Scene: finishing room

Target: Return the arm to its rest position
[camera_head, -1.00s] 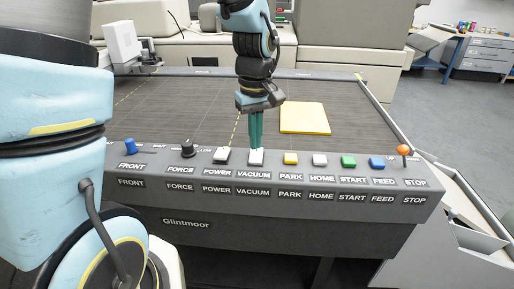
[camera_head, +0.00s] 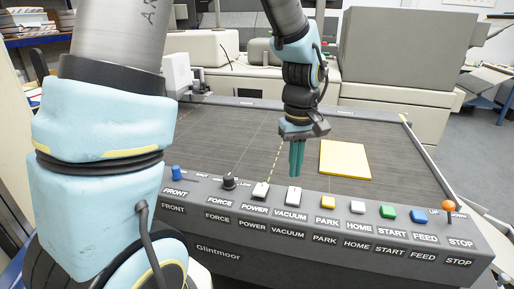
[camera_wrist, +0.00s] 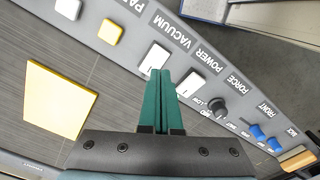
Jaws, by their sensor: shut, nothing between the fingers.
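My gripper (camera_head: 297,158) hangs from my arm over the dark bed of the Glintmoor machine, behind the control panel (camera_head: 330,232). Its green fingers are together and hold nothing. In the head view the fingertips are just behind and above the white VACUUM button (camera_head: 294,195), apart from it. In the wrist view the fingers (camera_wrist: 164,78) point toward the panel near the VACUUM (camera_wrist: 154,57) and POWER (camera_wrist: 190,85) buttons.
A yellow sheet (camera_head: 345,159) lies on the bed, right of my gripper. A large grey cabinet (camera_head: 408,52) stands behind.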

